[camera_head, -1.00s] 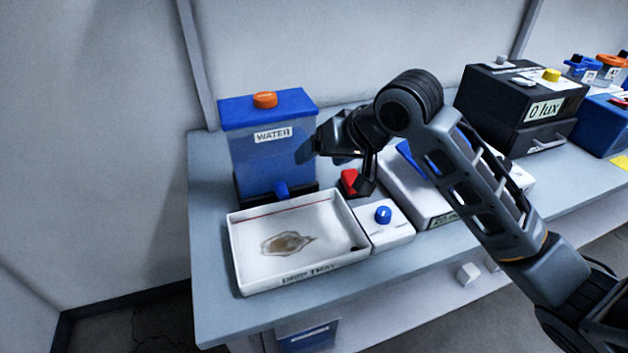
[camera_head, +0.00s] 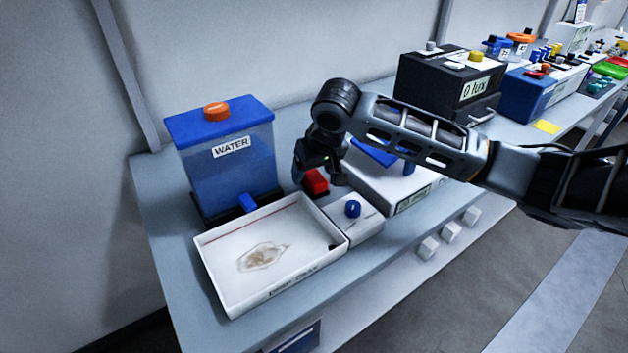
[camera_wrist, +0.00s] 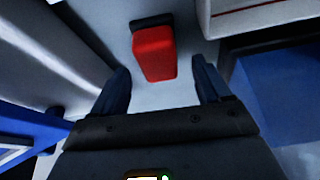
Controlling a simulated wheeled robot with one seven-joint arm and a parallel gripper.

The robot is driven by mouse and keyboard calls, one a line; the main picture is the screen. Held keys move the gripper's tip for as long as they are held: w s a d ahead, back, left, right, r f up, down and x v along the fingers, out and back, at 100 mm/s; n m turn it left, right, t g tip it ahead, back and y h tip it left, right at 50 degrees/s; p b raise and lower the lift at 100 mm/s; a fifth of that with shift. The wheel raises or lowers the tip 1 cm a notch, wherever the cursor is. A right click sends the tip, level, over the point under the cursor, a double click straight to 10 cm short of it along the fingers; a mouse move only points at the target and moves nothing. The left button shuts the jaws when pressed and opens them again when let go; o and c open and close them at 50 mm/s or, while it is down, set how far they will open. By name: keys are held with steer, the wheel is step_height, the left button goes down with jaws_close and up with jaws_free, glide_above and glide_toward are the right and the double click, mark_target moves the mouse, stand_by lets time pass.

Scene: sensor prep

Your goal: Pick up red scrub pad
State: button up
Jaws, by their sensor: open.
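The red scrub pad (camera_head: 316,181) lies on the bench between the water tank and the white box. In the wrist view the red scrub pad (camera_wrist: 154,54) shows a dark strip at its far end. My gripper (camera_head: 318,175) is just above it, pointing down, with the pad partly hidden behind it in the head view. In the wrist view my gripper (camera_wrist: 163,82) is open, with one finger on each side of the pad's near end. Nothing is held. I cannot tell how high the fingertips are above the bench.
The water tank (camera_head: 228,165) stands left of the pad. The white drip tray (camera_head: 215,262) and a small white box with a blue knob (camera_head: 352,209) are in front. A larger white box (camera_head: 385,190) is close on the right. A black lux box (camera_head: 440,80) stands farther right.

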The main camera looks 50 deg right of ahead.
mark_target(313, 173)
steer(key=shift+x, duration=0.95)
steer(key=c, duration=1.1)
step_height(313, 173, up, 10)
steer(key=shift+r+b, duration=0.1)
steer(key=shift+b, duration=0.2)
